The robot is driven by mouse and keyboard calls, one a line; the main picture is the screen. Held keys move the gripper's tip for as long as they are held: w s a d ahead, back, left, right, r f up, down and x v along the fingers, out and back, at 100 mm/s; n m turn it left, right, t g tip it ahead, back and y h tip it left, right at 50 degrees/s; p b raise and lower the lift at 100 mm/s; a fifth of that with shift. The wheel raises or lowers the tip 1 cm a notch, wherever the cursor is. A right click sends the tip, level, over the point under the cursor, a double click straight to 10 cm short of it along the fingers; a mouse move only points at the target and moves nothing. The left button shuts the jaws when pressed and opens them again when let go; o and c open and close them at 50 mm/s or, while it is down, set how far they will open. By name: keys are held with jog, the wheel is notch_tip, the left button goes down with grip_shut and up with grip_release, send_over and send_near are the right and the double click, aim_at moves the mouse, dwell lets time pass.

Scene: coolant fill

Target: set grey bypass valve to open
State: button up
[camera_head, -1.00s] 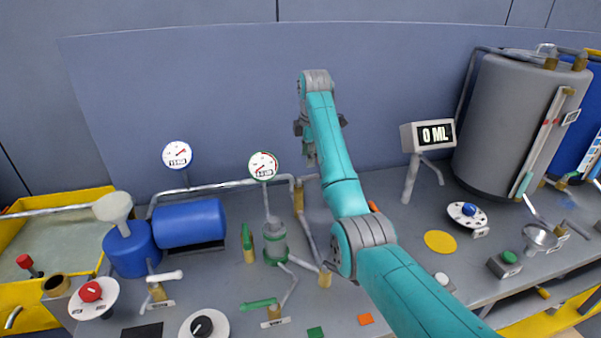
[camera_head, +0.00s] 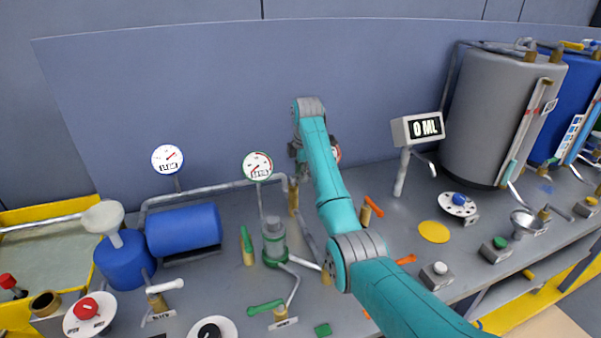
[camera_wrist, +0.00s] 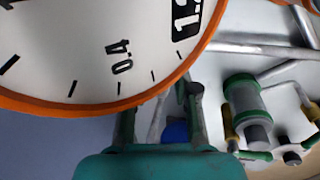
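No valve is clearly readable as the grey bypass valve. A pale-handled valve (camera_head: 165,286) stands on a brass body at the front left, with a small label I cannot read. A grey-handled brass valve (camera_head: 552,211) is beside the funnel at the right. My gripper (camera_wrist: 160,108) shows in the wrist view with two dark fingers apart and nothing seen between them in its grasp. In the head view my gripper is mostly hidden by my arm, above the bench near the back panel. An orange-rimmed gauge (camera_wrist: 85,45) fills the upper left of the wrist view, very close.
Green-handled valves (camera_head: 265,307) stand at centre left, orange-handled valves (camera_head: 373,207) right of my arm. A grey tank (camera_head: 495,120) and display (camera_head: 417,129) are at the right. A blue cylinder (camera_head: 184,230) and pipes are at the left. The yellow disc area (camera_head: 434,232) is flat.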

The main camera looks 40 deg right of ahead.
grip_shut()
jog(key=shift+m, duration=0.3)
jog(key=shift+s+a+m+g+h, duration=0.25)
jog(key=shift+a+m+g, duration=0.3)
jog(key=shift+m, duration=2.3)
jog(key=shift+s+a+m+g+h, duration=0.2)
jog(key=shift+a+m+g+h, duration=0.3)
jog(key=shift+m, duration=2.4)
jog(key=shift+s+a+m+g+h, duration=0.1)
jog(key=shift+s+a+m+g, duration=0.4)
jog(key=shift+m, duration=2.35)
jog(key=shift+w+a, duration=0.25)
jog(key=shift+w, duration=0.05)
